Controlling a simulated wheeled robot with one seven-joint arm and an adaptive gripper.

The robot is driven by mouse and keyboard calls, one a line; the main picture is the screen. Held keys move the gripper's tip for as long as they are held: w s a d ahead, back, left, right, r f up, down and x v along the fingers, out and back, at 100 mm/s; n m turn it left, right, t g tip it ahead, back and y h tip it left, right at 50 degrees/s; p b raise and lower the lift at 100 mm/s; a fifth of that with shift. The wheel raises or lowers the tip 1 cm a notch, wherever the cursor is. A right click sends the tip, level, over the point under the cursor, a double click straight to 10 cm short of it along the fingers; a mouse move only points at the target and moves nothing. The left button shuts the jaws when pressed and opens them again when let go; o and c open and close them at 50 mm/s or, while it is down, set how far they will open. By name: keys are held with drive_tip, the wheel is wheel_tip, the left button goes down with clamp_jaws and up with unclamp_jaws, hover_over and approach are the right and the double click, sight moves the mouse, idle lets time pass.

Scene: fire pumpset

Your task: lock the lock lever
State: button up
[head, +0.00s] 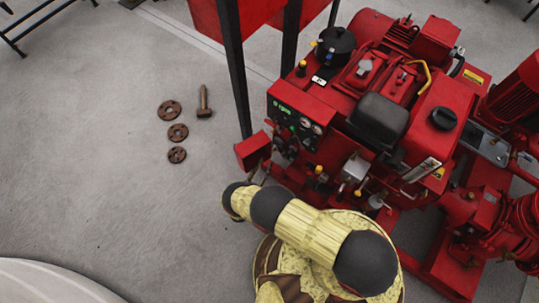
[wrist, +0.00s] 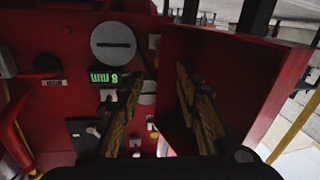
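My gripper (wrist: 158,80) shows in the wrist view as two yellow-and-black fingers set well apart with nothing between them. It is in front of the red control panel (wrist: 70,100), with the right finger by a red box (wrist: 250,80). I cannot tell whether either finger touches anything. No part is clearly recognisable as the lock lever; a red bar-like handle (wrist: 14,125) shows at the left edge. In the head view the control panel (head: 301,115) is on the red pumpset (head: 400,110), and my arm reaches low in front of it; the fingers are not clearly visible there.
The red box (head: 253,150) stands beside a dark post (head: 236,70). Rusty discs (head: 178,132) and a bolt (head: 204,101) lie on the otherwise clear floor at left.

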drive_tip(key=b+x, duration=0.1)
drive_tip(key=x, duration=0.5)
drive_tip(key=shift+w+d, duration=0.2)
drive_tip(key=shift+w, duration=0.15)
drive_tip(key=shift+c, duration=0.8)
clamp_jaws()
